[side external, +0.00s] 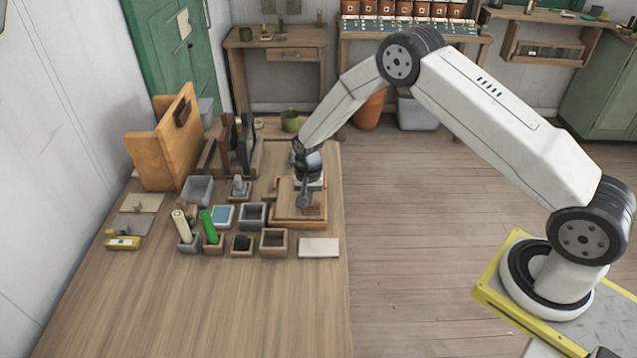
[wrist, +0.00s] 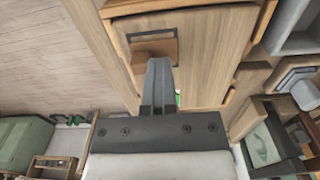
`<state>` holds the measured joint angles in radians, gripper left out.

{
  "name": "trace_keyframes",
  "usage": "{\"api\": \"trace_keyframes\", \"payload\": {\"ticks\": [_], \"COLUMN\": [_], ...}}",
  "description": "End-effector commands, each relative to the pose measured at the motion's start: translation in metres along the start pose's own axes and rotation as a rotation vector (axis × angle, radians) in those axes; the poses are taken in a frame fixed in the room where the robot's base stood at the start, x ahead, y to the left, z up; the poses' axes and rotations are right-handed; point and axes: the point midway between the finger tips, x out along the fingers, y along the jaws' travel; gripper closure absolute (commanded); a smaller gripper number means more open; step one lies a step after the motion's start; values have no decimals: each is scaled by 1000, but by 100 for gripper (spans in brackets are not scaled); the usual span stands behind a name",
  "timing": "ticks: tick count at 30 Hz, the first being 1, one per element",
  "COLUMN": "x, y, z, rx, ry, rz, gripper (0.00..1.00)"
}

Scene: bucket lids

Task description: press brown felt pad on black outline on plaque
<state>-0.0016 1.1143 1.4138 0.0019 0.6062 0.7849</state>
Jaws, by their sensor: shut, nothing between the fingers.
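The plaque is a pale wooden board (wrist: 215,60) in a raised wooden frame; it also shows in the side view (side external: 287,212). A black rectangular outline (wrist: 188,22) is marked on it, partly covered. A brown square, likely the felt pad (wrist: 141,47), lies flat on the plaque and overlaps the lower part of the outline, offset from it. My gripper (wrist: 158,62) is shut and empty, its fingertips over the brown square, hiding part of it. Whether they touch it I cannot tell. In the side view my gripper (side external: 303,203) points down over the plaque and hides the pad.
Several small open boxes (side external: 273,243) stand left of and in front of the plaque, some holding a green cylinder (side external: 209,226) and a cream cylinder (side external: 180,226). A pale block (side external: 318,247) lies near the table's right edge. The table's front is clear.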

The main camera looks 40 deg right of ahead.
Motion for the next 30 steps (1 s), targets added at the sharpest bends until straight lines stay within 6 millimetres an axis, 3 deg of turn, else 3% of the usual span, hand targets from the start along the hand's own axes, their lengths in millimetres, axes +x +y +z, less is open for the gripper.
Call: {"api": "trace_keyframes", "payload": {"ticks": [1,30], "x": [6,17], "y": [7,9], "z": [4,2], "rx": [2,3], "ry": [-15,-15], "rz": [17,19], "gripper": [100,100]}}
